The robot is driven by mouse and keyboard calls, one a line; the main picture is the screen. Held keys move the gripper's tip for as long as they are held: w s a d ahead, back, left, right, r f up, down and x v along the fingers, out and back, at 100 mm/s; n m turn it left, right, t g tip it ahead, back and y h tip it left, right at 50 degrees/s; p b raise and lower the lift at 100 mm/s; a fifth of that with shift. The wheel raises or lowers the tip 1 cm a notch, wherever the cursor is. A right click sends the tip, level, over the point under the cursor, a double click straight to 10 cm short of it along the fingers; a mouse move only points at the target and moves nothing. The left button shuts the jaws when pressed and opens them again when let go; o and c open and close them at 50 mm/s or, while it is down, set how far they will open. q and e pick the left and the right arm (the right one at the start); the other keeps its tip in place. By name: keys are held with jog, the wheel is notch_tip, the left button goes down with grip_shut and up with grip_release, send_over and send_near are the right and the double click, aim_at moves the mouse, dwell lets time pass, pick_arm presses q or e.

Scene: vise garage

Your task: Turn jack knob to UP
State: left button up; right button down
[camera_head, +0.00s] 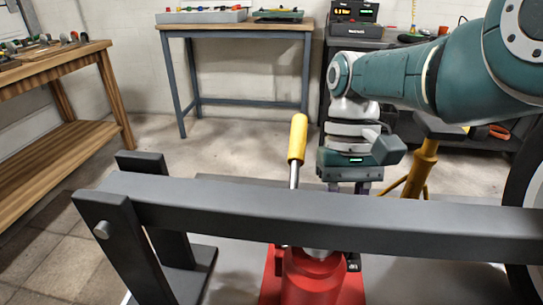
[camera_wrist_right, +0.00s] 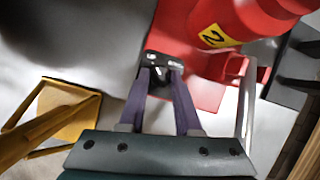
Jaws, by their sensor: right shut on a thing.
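The red bottle jack (camera_head: 314,277) stands under a long dark beam, with its yellow-gripped handle (camera_head: 297,140) sticking up. In the right wrist view the red jack body (camera_wrist_right: 235,25) carries a yellow label with a "2". A small dark knob (camera_wrist_right: 155,58) sits low at the jack's base. My right gripper (camera_wrist_right: 161,72) is shut on this knob with its purple fingers. In the head view my right gripper (camera_head: 348,187) points down behind the beam, right of the handle. The beam hides its fingertips and the knob there. The knob's setting is not readable. My left gripper is out of view.
The dark beam (camera_head: 330,221) crosses in front of my right gripper, on a dark support (camera_head: 130,235) at left. A yellow stand (camera_head: 421,168) is behind right. Wooden workbenches (camera_head: 75,52) stand left and at the back (camera_head: 238,27). Floor between them is clear.

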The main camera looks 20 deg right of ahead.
jog(key=c, duration=0.6)
grip_release()
jog(key=shift+r, duration=0.1)
jog(key=shift+w+r, duration=0.15)
jog(key=shift+r, duration=0.15)
jog(key=v, duration=0.9)
jog(key=shift+d, duration=0.1)
